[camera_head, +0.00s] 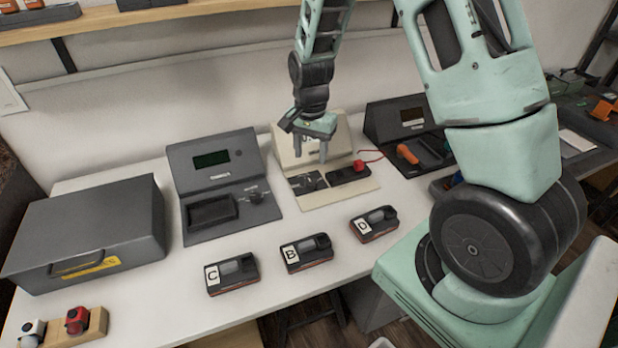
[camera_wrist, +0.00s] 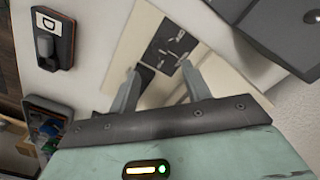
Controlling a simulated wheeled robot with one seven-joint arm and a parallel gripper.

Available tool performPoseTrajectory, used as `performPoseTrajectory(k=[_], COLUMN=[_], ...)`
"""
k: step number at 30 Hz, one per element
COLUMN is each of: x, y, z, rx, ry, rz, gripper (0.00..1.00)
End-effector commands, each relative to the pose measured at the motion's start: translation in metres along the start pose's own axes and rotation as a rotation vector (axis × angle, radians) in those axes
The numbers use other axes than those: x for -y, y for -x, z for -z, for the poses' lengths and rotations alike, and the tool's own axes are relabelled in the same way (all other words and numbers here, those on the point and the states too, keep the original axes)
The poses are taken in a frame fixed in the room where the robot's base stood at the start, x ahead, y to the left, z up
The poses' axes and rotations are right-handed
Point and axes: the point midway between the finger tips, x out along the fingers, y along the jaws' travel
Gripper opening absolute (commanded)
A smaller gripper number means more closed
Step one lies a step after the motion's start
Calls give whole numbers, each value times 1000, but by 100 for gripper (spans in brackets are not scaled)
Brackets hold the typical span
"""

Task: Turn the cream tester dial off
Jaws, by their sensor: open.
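The cream tester (camera_head: 325,197) stands on the white table below my gripper, its upper face partly hidden by the gripper. A dark panel (camera_head: 307,182) lies at the left of its base, with the dial too small to make out. In the wrist view the cream tester (camera_wrist: 117,50) shows the dark panel with a dial (camera_wrist: 173,45) and light markings, just beyond the fingertips. The dial's exact setting cannot be told. My gripper (camera_head: 311,155) points down with its fingers apart and empty, above the tester. In the wrist view my gripper (camera_wrist: 160,78) appears clear of the dial.
A grey tester (camera_head: 215,160) stands left and a dark station with an orange-handled tool (camera_head: 407,153) right. A red object (camera_head: 360,165) with a red wire sits by the cream tester. Modules C (camera_head: 232,274), B (camera_head: 307,253) and D (camera_head: 374,224) line the front. A grey case (camera_head: 90,225) is far left.

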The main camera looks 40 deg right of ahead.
Motion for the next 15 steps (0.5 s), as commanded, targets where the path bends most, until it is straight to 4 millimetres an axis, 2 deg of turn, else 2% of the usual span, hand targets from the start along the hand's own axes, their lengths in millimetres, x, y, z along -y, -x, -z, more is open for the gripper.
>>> performPoseTrajectory(k=[1, 6, 10, 15], x=[-1, -1, -1, 0], y=[-13, -47, -67, -83], z=[-1, 0, -1, 0], rx=[4, 3, 2, 1], ry=[0, 0, 0, 1], rz=[-5, -4, -3, -1], gripper=[48, 48, 48, 48])
